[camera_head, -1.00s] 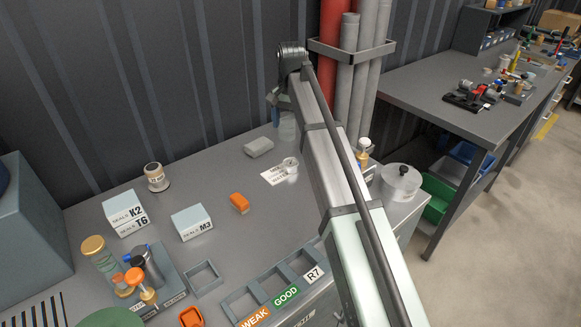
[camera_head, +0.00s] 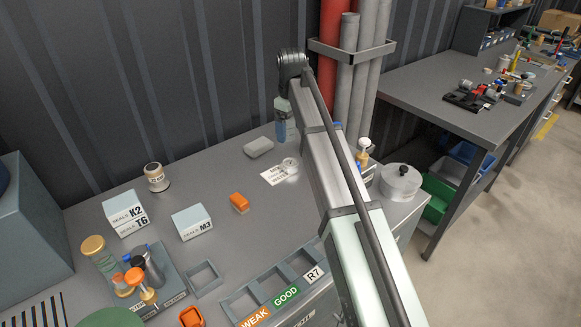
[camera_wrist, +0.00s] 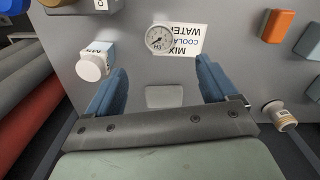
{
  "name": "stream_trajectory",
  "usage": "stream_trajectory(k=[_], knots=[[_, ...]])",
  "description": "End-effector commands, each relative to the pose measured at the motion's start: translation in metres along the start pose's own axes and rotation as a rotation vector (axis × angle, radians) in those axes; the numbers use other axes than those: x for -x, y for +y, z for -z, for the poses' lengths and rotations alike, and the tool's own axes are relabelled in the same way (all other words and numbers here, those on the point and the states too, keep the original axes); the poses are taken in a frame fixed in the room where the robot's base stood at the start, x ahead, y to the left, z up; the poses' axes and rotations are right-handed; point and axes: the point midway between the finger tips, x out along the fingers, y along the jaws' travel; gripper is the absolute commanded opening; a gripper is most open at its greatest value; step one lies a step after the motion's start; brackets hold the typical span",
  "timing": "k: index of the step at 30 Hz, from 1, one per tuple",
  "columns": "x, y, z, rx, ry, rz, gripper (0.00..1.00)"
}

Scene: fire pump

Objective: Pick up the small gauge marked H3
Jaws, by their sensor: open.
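A small round gauge (camera_wrist: 159,38) with a white dial and metal rim lies on a printed paper label (camera_wrist: 188,40) in the wrist view. Its marking is too small to read, so I cannot tell whether it is H3. In the head view the gauge (camera_head: 290,164) is a small pale disc on the label (camera_head: 272,176). My gripper (camera_wrist: 160,75) is open and empty, its blue fingers wide apart, with the gauge beyond the fingertips in the wrist view. In the head view my gripper (camera_head: 283,130) hangs near the back wall, partly hidden by my arm.
A grey block (camera_head: 258,147) lies near the gauge; it shows between my fingers in the wrist view (camera_wrist: 164,96). An orange block (camera_head: 239,202), M3 box (camera_head: 192,222) and labelled cylinder (camera_head: 156,177) stand left.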

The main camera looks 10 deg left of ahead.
Motion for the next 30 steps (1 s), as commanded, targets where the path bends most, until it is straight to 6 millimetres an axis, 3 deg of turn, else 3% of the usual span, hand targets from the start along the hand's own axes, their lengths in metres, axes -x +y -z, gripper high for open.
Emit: stream_trajectory(k=[9, 23, 30], knots=[[-0.054, -0.001, -0.001, -0.002, -0.001, 0.001, 0.86], [-0.082, 0.000, 0.000, -0.003, -0.001, 0.001, 0.86], [-0.111, 0.001, 0.000, -0.004, -0.001, 0.001, 0.86]])
